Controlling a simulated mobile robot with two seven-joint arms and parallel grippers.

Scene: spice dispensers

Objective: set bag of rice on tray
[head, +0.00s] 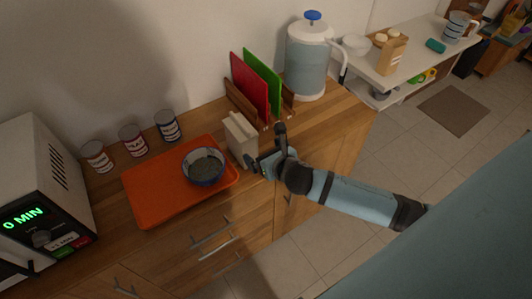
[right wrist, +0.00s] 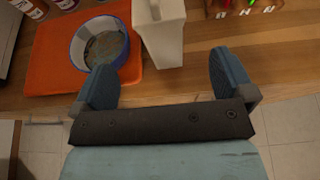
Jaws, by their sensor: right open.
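A cream-white upright bag-like container (head: 240,138), the likely bag of rice, stands on the wooden counter just right of the tray. It also shows in the right wrist view (right wrist: 160,30). The orange tray (head: 150,204) lies flat on the counter and holds a blue-and-white bowl (head: 205,168) of dark grainy contents near its right end. My right gripper (head: 265,152) is open and empty, close to the bag on its right front side. In the right wrist view the fingers (right wrist: 165,72) are spread wide, with the bag ahead between them. My left gripper is not in view.
Several cans (head: 133,140) line the back of the tray. A microwave (head: 40,190) stands at the left. A rack with red (head: 250,85) and green boards and a water dispenser (head: 308,65) stand behind the bag. The tray's left part is bare.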

